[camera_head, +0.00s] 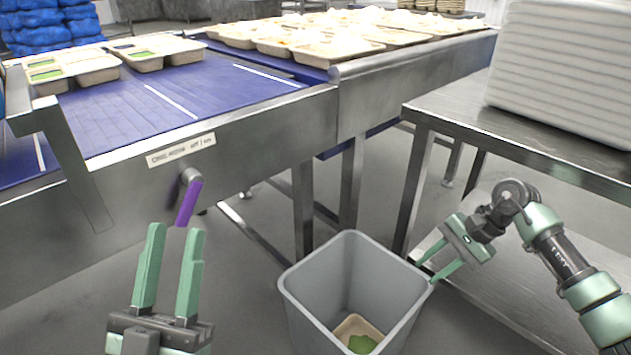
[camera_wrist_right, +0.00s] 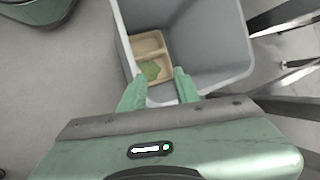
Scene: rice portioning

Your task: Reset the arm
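My left gripper (camera_head: 171,268) is open and empty in the head view, its two green fingers pointing up in front of the conveyor's side. My right gripper (camera_head: 430,265) is at the right rim of a grey bin (camera_head: 313,283), with its fingers apart. In the right wrist view the right gripper (camera_wrist_right: 160,83) shows both fingertips spread over the bin (camera_wrist_right: 218,38), with nothing between them. A tan tray with green food (camera_head: 361,343) lies at the bottom of the bin; it also shows in the right wrist view (camera_wrist_right: 147,46).
A steel conveyor with a blue belt (camera_head: 200,87) crosses the back, carrying several food trays (camera_head: 155,52). A purple-handled lever (camera_head: 189,203) sticks out from its side. A steel table (camera_head: 455,108) at right holds a stack of white trays (camera_head: 562,75). Floor is clear between left gripper and bin.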

